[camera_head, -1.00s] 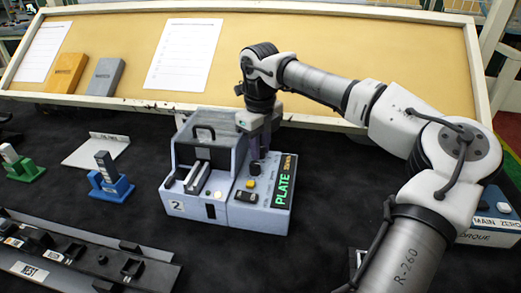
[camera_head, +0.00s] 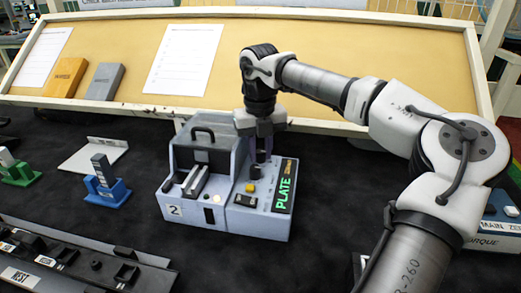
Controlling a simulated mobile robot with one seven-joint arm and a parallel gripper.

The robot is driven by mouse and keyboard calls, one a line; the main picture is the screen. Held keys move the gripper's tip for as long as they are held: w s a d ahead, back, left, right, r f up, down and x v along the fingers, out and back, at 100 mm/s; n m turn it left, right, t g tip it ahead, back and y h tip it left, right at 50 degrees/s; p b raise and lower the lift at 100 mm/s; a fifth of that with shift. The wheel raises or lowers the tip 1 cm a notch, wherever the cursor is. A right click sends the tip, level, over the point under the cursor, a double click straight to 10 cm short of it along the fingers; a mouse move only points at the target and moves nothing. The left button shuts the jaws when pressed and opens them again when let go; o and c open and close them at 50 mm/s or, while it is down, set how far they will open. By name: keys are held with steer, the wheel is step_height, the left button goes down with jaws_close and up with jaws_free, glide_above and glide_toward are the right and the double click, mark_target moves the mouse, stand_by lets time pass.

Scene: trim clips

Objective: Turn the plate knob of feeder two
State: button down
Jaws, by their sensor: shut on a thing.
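Feeder two (camera_head: 183,210) is a pale blue-grey box marked with a 2, with a black handle on its raised cover. Its right-hand panel carries a yellow button (camera_head: 250,187), a black switch (camera_head: 245,200) and a lit display (camera_head: 285,187) reading PLATE in green. My gripper (camera_head: 262,157) points down over the back of this panel, with its jaws closed around the dark plate knob (camera_head: 257,168). The fingers partly hide the knob, so its pointer direction cannot be seen.
A blue stand (camera_head: 106,191) and a green stand (camera_head: 20,174) hold clips at left. A dark rail (camera_head: 60,262) lies front left. The framed board (camera_head: 290,65) rises behind the feeder.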

mark_target(260, 151)
steer(key=shift+r, duration=0.1)
steer(key=c, duration=1.5)
jaws_free()
step_height(260, 151, up, 14)
